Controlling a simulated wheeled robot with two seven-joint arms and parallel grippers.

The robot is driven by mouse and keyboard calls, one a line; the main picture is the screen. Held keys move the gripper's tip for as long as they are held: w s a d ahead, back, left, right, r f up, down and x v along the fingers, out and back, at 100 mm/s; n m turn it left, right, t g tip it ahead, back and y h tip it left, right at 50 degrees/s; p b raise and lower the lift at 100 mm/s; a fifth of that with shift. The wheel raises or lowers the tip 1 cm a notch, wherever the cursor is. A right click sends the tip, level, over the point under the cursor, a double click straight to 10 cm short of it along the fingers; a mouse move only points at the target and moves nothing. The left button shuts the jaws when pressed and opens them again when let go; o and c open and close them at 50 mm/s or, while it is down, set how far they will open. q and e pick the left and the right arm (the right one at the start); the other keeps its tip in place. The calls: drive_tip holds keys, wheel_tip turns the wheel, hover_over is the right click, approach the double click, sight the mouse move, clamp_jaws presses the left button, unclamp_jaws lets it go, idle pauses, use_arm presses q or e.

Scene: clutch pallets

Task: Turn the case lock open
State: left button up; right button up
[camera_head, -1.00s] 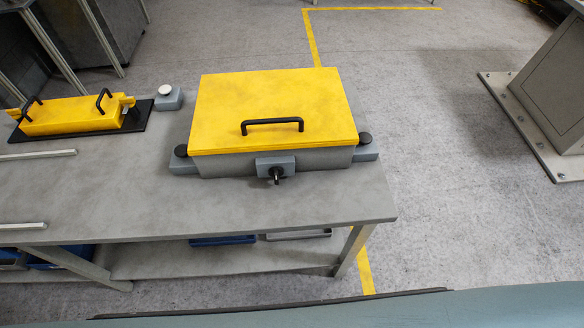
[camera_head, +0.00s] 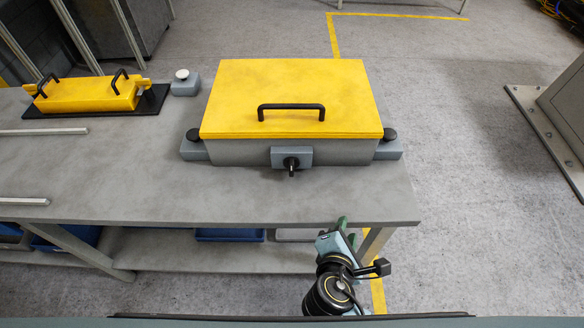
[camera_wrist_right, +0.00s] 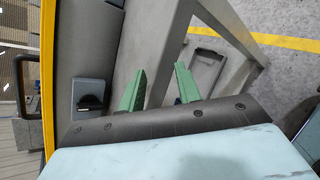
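The case (camera_head: 290,150) is a grey box with a closed yellow lid (camera_head: 290,85) and a black handle, standing on the grey table. Its lock (camera_head: 291,157) is a black knob on a blue-grey plate at the middle of the front face; the knob's lever points down. The lock also shows at the left of the right wrist view (camera_wrist_right: 90,95). My right gripper (camera_head: 341,224) is below and in front of the table's front edge, lower right of the lock and apart from it. In the wrist view its green fingers (camera_wrist_right: 160,88) are spread with nothing between them. My left gripper is not in view.
The table's front edge (camera_head: 230,222) lies between my right gripper and the case. A yellow block with black handles (camera_head: 90,94) sits on a black mat at the left. A white-topped button box (camera_head: 184,84) stands near it. Blue bins (camera_head: 230,235) sit on the lower shelf.

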drive_tip(key=a+r+n+t, duration=0.1)
drive_tip(key=a+n, duration=0.1)
drive_tip(key=a+r+n+t+y, duration=0.1)
drive_tip(key=a+n, duration=0.1)
drive_tip(key=n, duration=0.1)
drive_tip(key=w+a+r+n+t, duration=0.1)
drive_tip(key=a+n+t, duration=0.1)
drive_tip(key=n, duration=0.1)
drive_tip(key=shift+a+r+y, duration=0.25)
drive_tip(key=shift+a+y, duration=0.15)
drive_tip(key=n+t+y, duration=0.3)
drive_tip(key=n, duration=0.3)
approach(291, 166)
drive_tip(key=w, duration=0.6)
drive_tip(key=w+b, duration=0.1)
drive_tip(key=w, duration=0.2)
drive_tip(key=shift+w+r, duration=0.2)
drive_tip(key=shift+r, duration=0.05)
drive_tip(key=shift+s+f, duration=0.1)
clamp_jaws()
